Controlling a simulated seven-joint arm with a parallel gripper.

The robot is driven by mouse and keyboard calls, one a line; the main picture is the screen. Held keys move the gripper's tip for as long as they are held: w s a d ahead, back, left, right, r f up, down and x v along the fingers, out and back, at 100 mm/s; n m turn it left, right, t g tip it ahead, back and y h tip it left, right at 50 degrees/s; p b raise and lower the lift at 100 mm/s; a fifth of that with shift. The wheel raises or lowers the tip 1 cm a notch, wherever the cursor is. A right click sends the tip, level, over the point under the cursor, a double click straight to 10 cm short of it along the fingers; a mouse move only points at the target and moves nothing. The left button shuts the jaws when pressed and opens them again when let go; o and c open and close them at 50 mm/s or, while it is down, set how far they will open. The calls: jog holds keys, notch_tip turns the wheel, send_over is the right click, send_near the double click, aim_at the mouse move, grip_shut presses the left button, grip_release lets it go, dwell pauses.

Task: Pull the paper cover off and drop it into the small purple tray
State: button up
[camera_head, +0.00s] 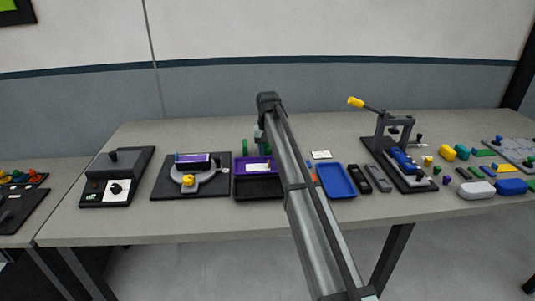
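The small purple tray (239,168) stands at the middle of the table, just left of my arm. A small white piece (258,167) shows inside it; I cannot tell whether it is the paper cover. A purple block with a pale top (192,161) sits on a grey round fixture with a yellow knob (188,180), on a black base left of the tray. My gripper (257,148) is behind the tray, small and partly hidden by my own arm. Green parts show near it, but its finger opening is not clear.
A black tray (258,188) lies in front of the purple tray. A blue tray (337,181), a white card (321,155) and a lever press (395,140) stand to the right. A black device (117,175) is at left. The table's front strip is clear.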

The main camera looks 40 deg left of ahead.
notch_tip(320, 180, up, 14)
dwell(0.6)
jog(key=shift+f, duration=0.15)
